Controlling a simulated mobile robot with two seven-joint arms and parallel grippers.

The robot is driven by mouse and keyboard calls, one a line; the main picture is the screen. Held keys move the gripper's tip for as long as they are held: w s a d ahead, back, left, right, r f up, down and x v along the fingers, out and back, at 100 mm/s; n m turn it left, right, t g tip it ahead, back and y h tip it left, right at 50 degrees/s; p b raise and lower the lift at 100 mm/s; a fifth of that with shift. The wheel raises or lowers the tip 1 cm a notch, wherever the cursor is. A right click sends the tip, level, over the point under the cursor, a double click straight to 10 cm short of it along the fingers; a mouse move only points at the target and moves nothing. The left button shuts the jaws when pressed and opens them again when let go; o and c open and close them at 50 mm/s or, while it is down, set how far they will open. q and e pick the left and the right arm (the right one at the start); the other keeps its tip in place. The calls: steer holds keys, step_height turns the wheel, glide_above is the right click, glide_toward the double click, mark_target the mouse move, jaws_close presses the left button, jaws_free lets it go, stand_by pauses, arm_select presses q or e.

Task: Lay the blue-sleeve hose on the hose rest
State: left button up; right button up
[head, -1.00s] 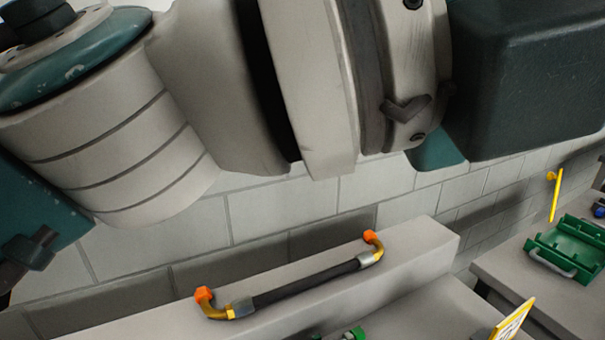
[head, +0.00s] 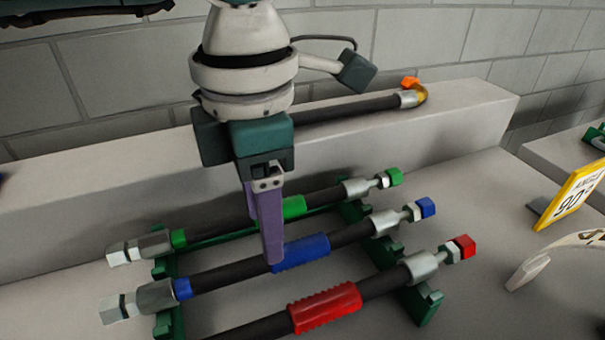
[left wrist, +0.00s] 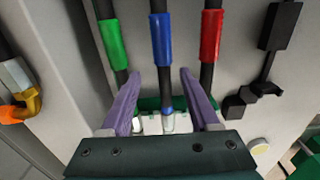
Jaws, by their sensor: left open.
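The blue-sleeve hose (head: 300,252) lies in the middle of a row of three, between a green-sleeve hose and a red-sleeve hose, on green rack supports (head: 420,302). It has a blue cap at its right end. My left gripper (head: 262,236) points down at the blue sleeve, open and empty. In the left wrist view the blue sleeve (left wrist: 160,40) lies beyond the open fingers (left wrist: 158,85), its line running between them; contact cannot be told. A green holder (head: 597,137) shows at the right edge; whether it is the hose rest cannot be told. My right gripper is out of view.
The green-sleeve hose (head: 293,207) and red-sleeve hose (head: 325,308) lie close on either side. A black hose with orange cap (head: 410,83) lies on the ledge (head: 470,110) behind. A yellow-framed sign (head: 572,190) and a pale curved thing (head: 530,272) stand right. A brick wall closes the back.

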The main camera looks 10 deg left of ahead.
mark_target(262, 258)
arm_select(q)
steer(key=f, duration=0.2)
steer(key=s+f, duration=0.1)
steer(key=f, duration=0.1)
steer(key=shift+a, duration=0.25)
steer(key=shift+f, duration=0.55)
jaws_close()
steer(key=shift+w+r, duration=0.1)
stand_by(0.5)
